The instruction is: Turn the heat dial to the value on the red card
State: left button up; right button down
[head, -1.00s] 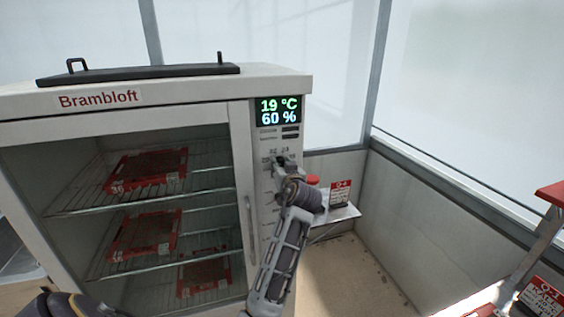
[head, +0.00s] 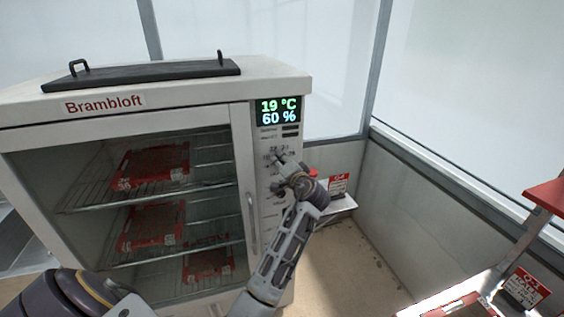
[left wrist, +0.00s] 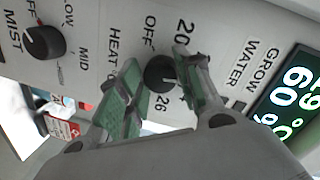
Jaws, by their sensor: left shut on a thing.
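The heat dial (left wrist: 160,73) is a black round knob on the cabinet's white control panel, marked HEAT, OFF, 20 and 26 in the left wrist view. My left gripper (left wrist: 160,82) has its green-padded fingers on either side of the dial and is shut on it. In the head view the left gripper (head: 281,163) is at the panel below the display and mostly hides the dial. Another red card (head: 532,288) is at lower right. My right gripper is not in view.
The display (head: 278,111) reads 19 °C and 60 %. The mist dial (left wrist: 45,42) is near the heat dial. The Brambloft cabinet (head: 180,105) holds red trays on wire racks behind its door, with an upright handle (head: 252,222) left of my arm.

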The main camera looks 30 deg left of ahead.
pick_arm(q)
jog(key=m, duration=0.3)
jog(key=shift+y, duration=0.4)
jog(key=shift+d+m+y, duration=0.1)
jog(key=shift+m+y, duration=0.2)
jog(key=shift+m, duration=1.3)
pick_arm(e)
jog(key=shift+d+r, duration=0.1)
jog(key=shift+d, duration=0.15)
pick_arm(q)
jog(key=o, duration=1)
jog(key=shift+w, duration=0.1)
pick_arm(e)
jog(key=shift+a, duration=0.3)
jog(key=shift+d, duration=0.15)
pick_arm(q)
jog(key=shift+d, duration=0.1)
